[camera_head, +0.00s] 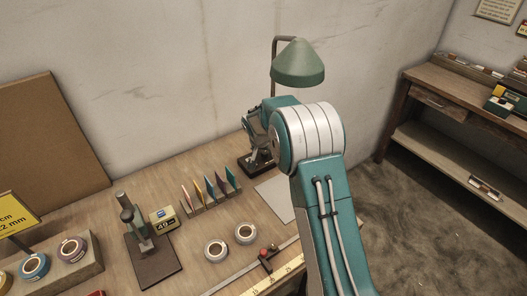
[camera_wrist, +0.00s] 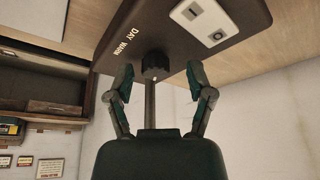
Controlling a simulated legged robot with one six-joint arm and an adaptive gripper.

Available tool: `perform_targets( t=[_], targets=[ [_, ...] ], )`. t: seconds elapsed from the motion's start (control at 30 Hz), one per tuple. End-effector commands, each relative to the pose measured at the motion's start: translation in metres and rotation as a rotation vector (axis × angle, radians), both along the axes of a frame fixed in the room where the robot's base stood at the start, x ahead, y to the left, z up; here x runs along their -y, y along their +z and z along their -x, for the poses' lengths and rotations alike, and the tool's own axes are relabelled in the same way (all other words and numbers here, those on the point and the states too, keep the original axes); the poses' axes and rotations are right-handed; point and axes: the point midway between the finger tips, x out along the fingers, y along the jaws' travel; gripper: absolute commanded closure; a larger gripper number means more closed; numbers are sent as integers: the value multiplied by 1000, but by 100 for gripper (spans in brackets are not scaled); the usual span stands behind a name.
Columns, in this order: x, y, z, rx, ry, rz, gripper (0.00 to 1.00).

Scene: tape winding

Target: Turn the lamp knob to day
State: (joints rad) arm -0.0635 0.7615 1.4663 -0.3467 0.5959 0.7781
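The desk lamp has a green shade (camera_head: 298,66) on a bent post in the head view. A dark ribbed knob (camera_wrist: 155,64) sits on the base beside these words. My gripper (camera_wrist: 160,78) is open, with one finger on each side of the knob and a gap visible on both sides. In the head view my gripper (camera_head: 256,138) is over the lamp base, and my arm hides part of the lamp. I cannot tell the knob's setting.
A light plate (camera_wrist: 204,20) with a switch and a round button is near the knob. The lamp post (camera_wrist: 150,105) rises close to the fingers. On the workbench are colored cards (camera_head: 212,192), tape rolls (camera_head: 245,233) and a stand (camera_head: 130,220).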

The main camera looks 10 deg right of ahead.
Motion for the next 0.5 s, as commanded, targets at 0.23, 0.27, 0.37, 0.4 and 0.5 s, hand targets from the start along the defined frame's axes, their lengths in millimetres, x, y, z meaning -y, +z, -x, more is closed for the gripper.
perform_targets(
  t=[0.23,0.27,0.37,0.4,0.5],
  targets=[
    [1,0,0,0,-1,0,100],
    [1,0,-1,0,-1,0,100],
    [0,0,-1,0,1,0,100],
    [1,-1,-1,0,2,0,100],
    [1,-1,-1,0,14,-1,100]
  ],
)
